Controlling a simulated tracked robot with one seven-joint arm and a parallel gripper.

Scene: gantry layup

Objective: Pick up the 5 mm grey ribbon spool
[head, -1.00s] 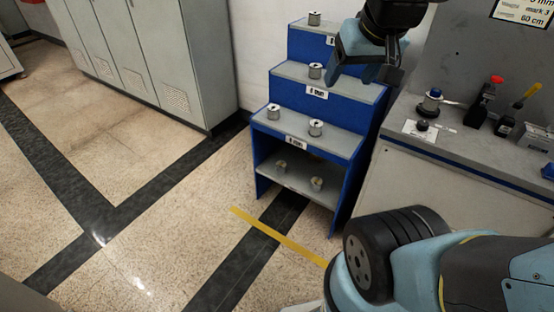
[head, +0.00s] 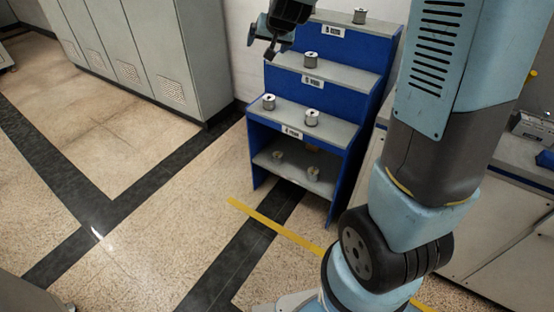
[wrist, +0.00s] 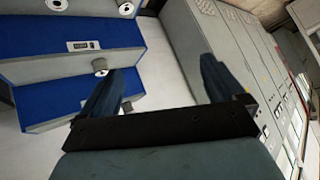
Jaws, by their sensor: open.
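A blue stepped rack with grey treads (head: 335,68) holds small grey-white spools. In the head view, one spool stands on the top step (head: 359,16), one on the middle step (head: 310,60), and two on the lower step (head: 268,102) (head: 311,118). The step labels are too small to read, so I cannot tell which spool is 5 mm. My gripper (head: 261,42) is open and empty, in front of the rack's upper left in the picture. In the wrist view, its fingers (wrist: 162,82) are spread; a spool (wrist: 100,65) shows beyond the left finger, partly hidden by it.
Two more spools sit on the rack's bottom shelf (head: 295,166). Grey cabinets (head: 150,50) stand to the left. A grey workbench (head: 510,250) is at right, partly behind my arm. The speckled floor (head: 150,160) between is clear, with a yellow line (head: 275,227).

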